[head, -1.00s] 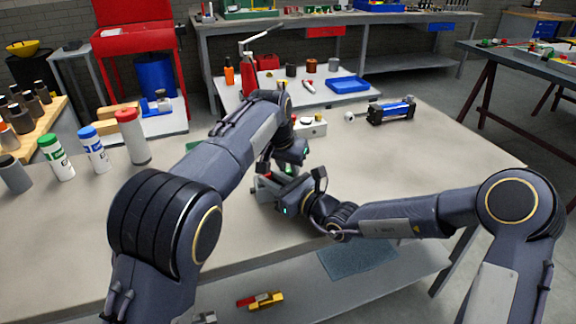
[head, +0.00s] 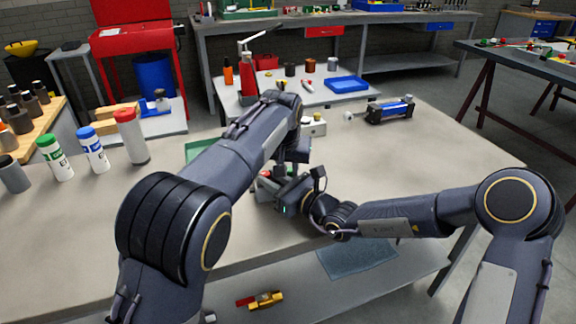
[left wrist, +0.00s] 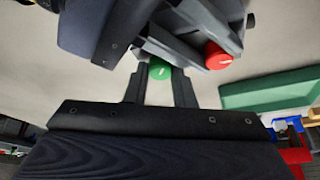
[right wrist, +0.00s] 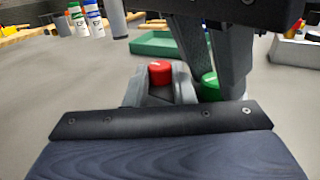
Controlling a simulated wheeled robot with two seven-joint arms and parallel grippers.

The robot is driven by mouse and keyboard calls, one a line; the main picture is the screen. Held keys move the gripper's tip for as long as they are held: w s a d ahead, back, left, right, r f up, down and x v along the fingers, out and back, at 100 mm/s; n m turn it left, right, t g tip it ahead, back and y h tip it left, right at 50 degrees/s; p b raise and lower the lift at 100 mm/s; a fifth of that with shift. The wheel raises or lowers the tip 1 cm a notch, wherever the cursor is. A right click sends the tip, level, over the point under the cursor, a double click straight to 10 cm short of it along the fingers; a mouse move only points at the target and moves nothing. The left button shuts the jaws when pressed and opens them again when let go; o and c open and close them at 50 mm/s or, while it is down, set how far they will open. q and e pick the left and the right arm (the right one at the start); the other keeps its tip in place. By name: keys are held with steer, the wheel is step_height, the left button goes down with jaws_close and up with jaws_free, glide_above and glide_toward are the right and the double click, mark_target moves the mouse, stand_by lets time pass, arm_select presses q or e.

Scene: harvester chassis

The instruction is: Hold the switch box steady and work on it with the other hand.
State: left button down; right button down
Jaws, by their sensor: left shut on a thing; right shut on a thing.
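The grey switch box (head: 264,193) sits near the middle of the bench, mostly hidden by my grippers. Its red button (right wrist: 160,72) and green knob (right wrist: 210,86) show in the right wrist view. My right gripper (head: 284,192) is shut on the box from the right. My left gripper (left wrist: 160,82) comes from above, its fingers shut on either side of the green knob, which has a white mark. The red button also shows beside the fingers in the left wrist view (left wrist: 217,56). The exact finger contact on the box is hidden.
A green tray (left wrist: 268,92) lies behind the box. Several bottles, including a red-capped one (head: 131,137), stand at the left. The right part of the bench (head: 440,155) is clear.

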arm_select(q)
steer(key=c, duration=1.2)
jaws_free()
steer(key=shift+r, duration=0.15)
steer(key=v, duration=1.1)
steer(key=shift+s+r, duration=0.3)
steer(key=shift+r, duration=0.05)
steer(key=shift+a, duration=0.1)
steer(key=shift+c, duration=0.4)
